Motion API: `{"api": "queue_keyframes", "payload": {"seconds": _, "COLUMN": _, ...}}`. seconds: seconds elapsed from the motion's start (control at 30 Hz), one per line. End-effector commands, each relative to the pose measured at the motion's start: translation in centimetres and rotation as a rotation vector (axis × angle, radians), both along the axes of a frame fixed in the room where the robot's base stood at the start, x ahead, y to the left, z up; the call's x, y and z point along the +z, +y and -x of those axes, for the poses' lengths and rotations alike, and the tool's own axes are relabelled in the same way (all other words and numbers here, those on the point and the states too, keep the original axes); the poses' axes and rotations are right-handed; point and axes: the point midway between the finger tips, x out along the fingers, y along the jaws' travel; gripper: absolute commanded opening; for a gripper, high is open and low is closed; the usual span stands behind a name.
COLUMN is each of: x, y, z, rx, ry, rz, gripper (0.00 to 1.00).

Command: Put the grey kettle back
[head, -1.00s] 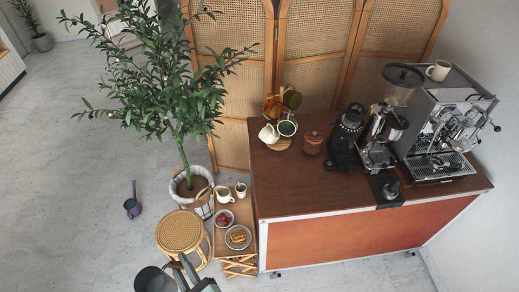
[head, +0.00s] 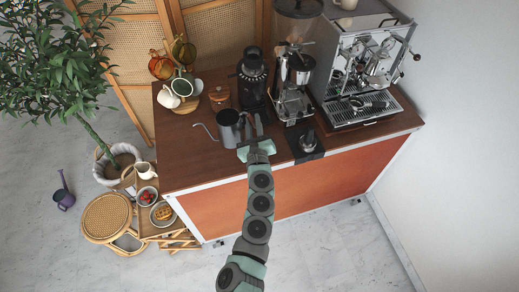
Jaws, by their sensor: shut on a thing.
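The grey kettle (head: 228,126) is in the head view, over the front middle of the brown cart top (head: 187,160). It looks upright, with its thin gooseneck spout pointing left. My gripper (head: 250,135) is at the kettle's right side, shut on it at the handle side. The fingers partly hide the handle. I cannot tell from this view whether the kettle's base touches the cart top.
Behind the kettle stand a black grinder (head: 253,78) and a wooden-lidded jar (head: 219,95). To the right are a second grinder (head: 293,83), a tamper (head: 307,141) on a dark mat and an espresso machine (head: 362,75). Cups and a white pitcher (head: 168,97) are at the back left. The cart top's front left is clear.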

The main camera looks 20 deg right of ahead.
Motion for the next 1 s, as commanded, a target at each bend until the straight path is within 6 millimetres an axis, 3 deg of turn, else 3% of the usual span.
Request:
{"api": "queue_keyframes", "payload": {"seconds": 0.03, "x": -0.1, "y": -2.3, "z": -1.6, "rx": -0.010, "ry": -0.008, "rz": 0.002, "gripper": 0.00}}
{"api": "queue_keyframes", "payload": {"seconds": 0.2, "x": 1.4, "y": -7.6, "z": -5.3, "rx": -0.018, "ry": -0.004, "rz": 0.001, "gripper": 0.00}}
{"api": "queue_keyframes", "payload": {"seconds": 0.4, "x": 2.4, "y": -11.1, "z": -7.0, "rx": -0.017, "ry": 0.000, "rz": -0.004, "gripper": 0.00}}
{"api": "queue_keyframes", "payload": {"seconds": 0.57, "x": 2.5, "y": -12.3, "z": -7.3, "rx": -0.019, "ry": 0.001, "rz": -0.009, "gripper": 0.00}}
{"api": "queue_keyframes", "payload": {"seconds": 0.73, "x": -0.2, "y": -12.4, "z": -7.4, "rx": -0.018, "ry": 0.001, "rz": -0.010, "gripper": 0.00}}
{"api": "queue_keyframes", "payload": {"seconds": 1.0, "x": -7.6, "y": -12.3, "z": -7.5, "rx": -0.016, "ry": 0.001, "rz": -0.010, "gripper": 0.00}}
